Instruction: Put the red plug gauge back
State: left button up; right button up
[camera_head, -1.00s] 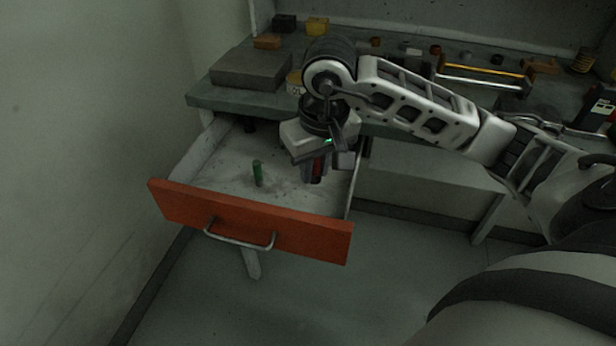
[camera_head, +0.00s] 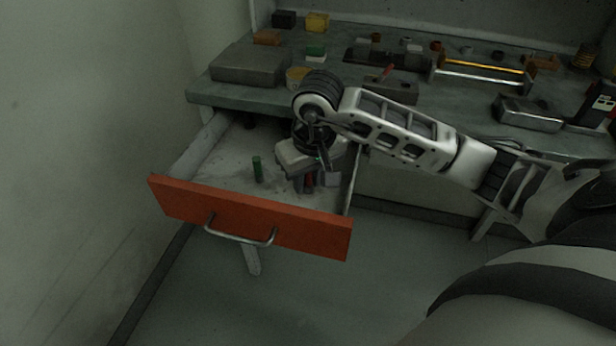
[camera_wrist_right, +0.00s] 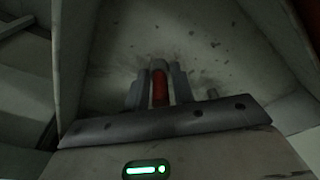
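The red plug gauge (camera_head: 309,181) is between the fingers of my right gripper (camera_head: 308,184), low inside the open drawer (camera_head: 180,200) near its right side. In the right wrist view the red gauge (camera_wrist_right: 160,88) stands between the two grey fingers, which close on it from both sides. Its lower end is hard to see, so I cannot tell if it touches the drawer floor. A green plug gauge (camera_head: 257,169) stands upright in the drawer, to the left of my gripper. My left gripper is not in view.
The orange drawer front has a metal handle (camera_head: 240,238). The drawer's left part is mostly clear.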

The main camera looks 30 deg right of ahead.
jog(key=shift+o, duration=1.2)
jog(key=shift+r+p, duration=0.3)
notch_tip(320, 180, up, 12)
jog(key=s, duration=0.1)
jog(key=shift+s+f, duration=0.15)
jog(key=shift+s, duration=0.25)
